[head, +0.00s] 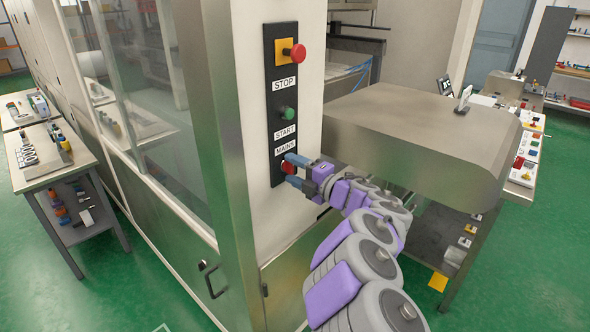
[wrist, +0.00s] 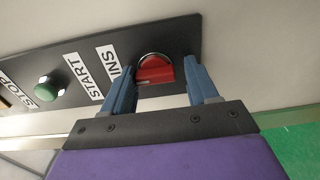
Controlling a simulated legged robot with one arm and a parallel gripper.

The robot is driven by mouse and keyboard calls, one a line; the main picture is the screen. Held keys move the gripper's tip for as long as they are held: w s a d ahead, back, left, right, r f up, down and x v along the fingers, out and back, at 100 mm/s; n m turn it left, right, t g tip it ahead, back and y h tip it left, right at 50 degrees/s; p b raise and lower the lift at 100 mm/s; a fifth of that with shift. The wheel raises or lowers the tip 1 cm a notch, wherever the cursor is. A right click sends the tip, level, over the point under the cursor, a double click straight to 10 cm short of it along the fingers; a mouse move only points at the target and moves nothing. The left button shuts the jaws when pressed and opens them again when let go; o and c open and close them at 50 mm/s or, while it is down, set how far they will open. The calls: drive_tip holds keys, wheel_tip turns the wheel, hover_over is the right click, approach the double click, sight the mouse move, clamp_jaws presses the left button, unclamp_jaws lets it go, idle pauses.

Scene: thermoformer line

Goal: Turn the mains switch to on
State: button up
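The red mains switch (head: 287,167) is the lowest control on a black panel (head: 270,123), just below the label MAINS. My gripper (head: 295,168) is right in front of it, with its blue fingers towards the panel. In the wrist view the mains switch (wrist: 155,69) is a red handle on a round base. My gripper's fingers (wrist: 162,85) are apart, one on each side of the switch, with gaps visible between them and the handle. I cannot tell how deep the fingertips reach around it. The switch's on and off marks cannot be made out.
Above on the panel are the green start button (head: 287,113) and the red stop button (head: 298,52) on its yellow base. A metal housing (head: 420,145) juts out right of the panel, close above my arm. A bench (head: 45,160) stands at left.

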drive_tip(key=o, duration=0.3)
drive_tip(key=shift+r, duration=0.1)
drive_tip(key=shift+p+v, duration=0.75)
drive_tip(key=shift+v, duration=7.85)
